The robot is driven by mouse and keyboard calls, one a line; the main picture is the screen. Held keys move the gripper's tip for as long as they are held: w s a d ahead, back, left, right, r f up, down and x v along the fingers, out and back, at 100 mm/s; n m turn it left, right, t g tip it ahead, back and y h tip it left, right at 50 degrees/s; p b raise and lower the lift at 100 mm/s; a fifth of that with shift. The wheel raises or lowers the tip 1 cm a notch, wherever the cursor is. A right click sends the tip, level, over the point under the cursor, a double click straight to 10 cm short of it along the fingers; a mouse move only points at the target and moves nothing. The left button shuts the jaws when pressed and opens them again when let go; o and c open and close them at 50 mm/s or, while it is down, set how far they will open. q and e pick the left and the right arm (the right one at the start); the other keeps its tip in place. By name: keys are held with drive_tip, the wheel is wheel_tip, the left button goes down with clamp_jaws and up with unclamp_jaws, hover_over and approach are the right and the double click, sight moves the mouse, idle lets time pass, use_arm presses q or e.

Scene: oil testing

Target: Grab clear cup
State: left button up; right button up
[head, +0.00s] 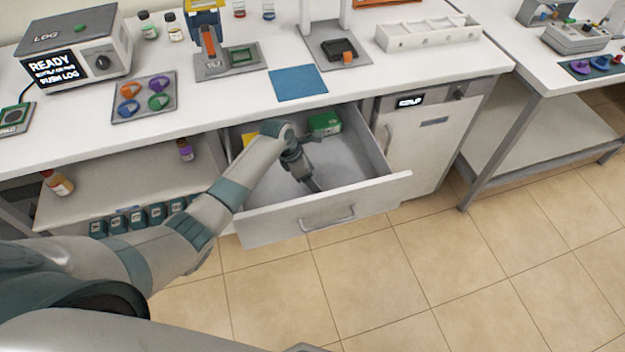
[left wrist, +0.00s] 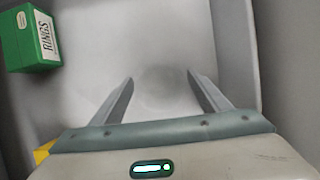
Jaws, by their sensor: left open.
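My left gripper (head: 314,186) reaches down into the open drawer (head: 325,212). In the left wrist view its two fingers (left wrist: 160,78) are spread apart, pointing at the grey drawer floor. A faint round outline, perhaps the clear cup (left wrist: 163,83), shows between the fingertips; it is too faint to tell its height or whether the fingers touch it. The clear cup cannot be made out in the head view. My right gripper is not in view.
A green box marked RINGS (left wrist: 32,38) stands in the drawer, also seen in the head view (head: 325,123). A yellow item (head: 249,140) lies at the drawer's left. Drawer walls surround the gripper. A blue mat (head: 298,83) lies on the crowded counter above.

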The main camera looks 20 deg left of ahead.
use_arm(q)
drive_tip(key=shift+c, duration=0.7)
drive_tip(key=c, duration=1)
drive_tip(key=shift+r, duration=0.1)
wheel_tip(320, 180, up, 10)
drive_tip(key=b, duration=0.1)
